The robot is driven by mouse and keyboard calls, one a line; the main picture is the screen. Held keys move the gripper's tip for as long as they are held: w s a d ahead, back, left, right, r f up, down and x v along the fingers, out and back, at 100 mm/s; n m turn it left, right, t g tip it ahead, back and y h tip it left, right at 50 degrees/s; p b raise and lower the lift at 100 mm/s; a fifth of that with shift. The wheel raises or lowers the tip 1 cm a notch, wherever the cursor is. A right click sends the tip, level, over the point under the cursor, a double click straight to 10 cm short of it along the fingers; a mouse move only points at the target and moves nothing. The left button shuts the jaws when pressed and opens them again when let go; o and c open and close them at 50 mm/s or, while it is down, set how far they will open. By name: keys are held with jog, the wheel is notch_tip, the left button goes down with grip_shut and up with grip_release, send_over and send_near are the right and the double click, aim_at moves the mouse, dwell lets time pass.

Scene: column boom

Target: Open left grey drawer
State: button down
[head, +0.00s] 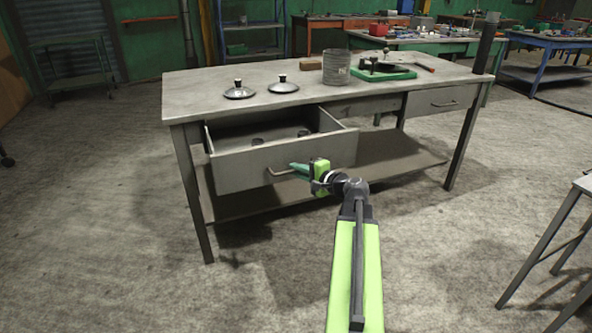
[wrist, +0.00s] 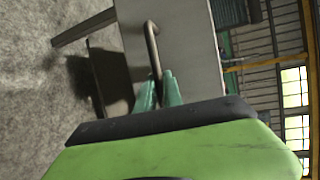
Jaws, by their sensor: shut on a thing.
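The left grey drawer (head: 240,166) of the workbench is pulled well out in the head view. A few small dark things lie inside it. Its bar handle (head: 279,171) sits on the front panel. My gripper (head: 298,169) is at the right part of this handle, with its green fingers shut on it. In the wrist view the drawer front (wrist: 185,45) fills the upper middle, and the handle (wrist: 153,50) runs down between the fingertips of my gripper (wrist: 160,82).
The bench top (head: 210,88) bears two pan lids (head: 239,90), a metal can (head: 336,67) and a green tray (head: 384,74). A right drawer (head: 440,100) is closed. A lower shelf (head: 400,158) lies under the bench. The floor in front is clear; another table stands at the right edge.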

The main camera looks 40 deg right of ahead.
jog(key=shift+s+a, duration=0.1)
dwell(0.3)
jog(key=c, duration=1.5)
grip_release()
jog(key=shift+a, duration=0.15)
